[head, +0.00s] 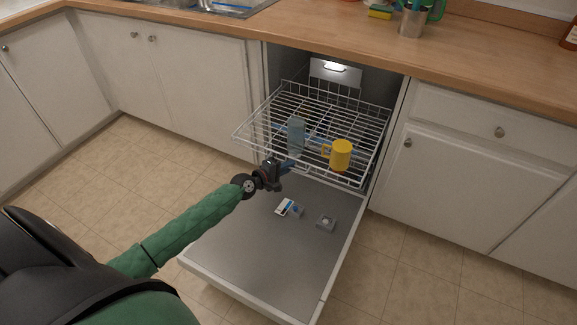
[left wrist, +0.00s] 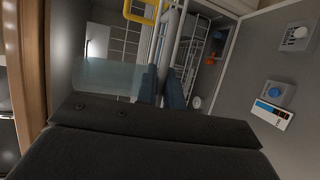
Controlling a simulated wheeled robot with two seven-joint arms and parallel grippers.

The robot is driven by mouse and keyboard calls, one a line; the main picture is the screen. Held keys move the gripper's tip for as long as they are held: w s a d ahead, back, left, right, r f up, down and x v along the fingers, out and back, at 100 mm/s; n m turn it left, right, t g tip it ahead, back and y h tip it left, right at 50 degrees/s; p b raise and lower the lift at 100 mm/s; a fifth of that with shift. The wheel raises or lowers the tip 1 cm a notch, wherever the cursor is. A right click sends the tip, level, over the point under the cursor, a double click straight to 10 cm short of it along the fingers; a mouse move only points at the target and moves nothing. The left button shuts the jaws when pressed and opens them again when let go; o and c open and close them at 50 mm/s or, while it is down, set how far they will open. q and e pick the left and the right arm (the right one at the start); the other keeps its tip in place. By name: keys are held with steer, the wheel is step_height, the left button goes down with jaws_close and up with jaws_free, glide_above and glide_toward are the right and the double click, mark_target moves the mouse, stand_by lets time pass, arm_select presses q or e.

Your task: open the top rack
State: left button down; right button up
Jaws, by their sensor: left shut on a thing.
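The top rack (head: 262,118) is a white wire basket. It stands partly out of the dishwasher, over the lowered door. A yellow mug (head: 341,155) and a pale blue translucent glass (head: 296,136) stand on it. My left gripper (head: 291,166) is at the rack's front edge, below the glass and left of the mug. In the left wrist view, my left gripper (left wrist: 167,88) is shut on a rack wire (left wrist: 171,45) that runs between its fingers. The mug (left wrist: 146,12) and glass (left wrist: 108,75) also show there. My right gripper is not in view.
The dishwasher door (head: 250,240) lies open below the rack, with a detergent dispenser (head: 289,208) and a round cap (head: 326,222) on its inner face. White cabinets (head: 480,170) flank the opening under a wooden counter (head: 330,40). Tiled floor is clear beside the door.

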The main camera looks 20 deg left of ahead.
arm_select(q)
steer(key=c, duration=1.8)
jaws_free()
steer(key=v, duration=0.7)
steer(key=shift+s+a+b, duration=0.2)
steer(key=shift+s+b, duration=0.1)
steer(key=shift+b, duration=0.1)
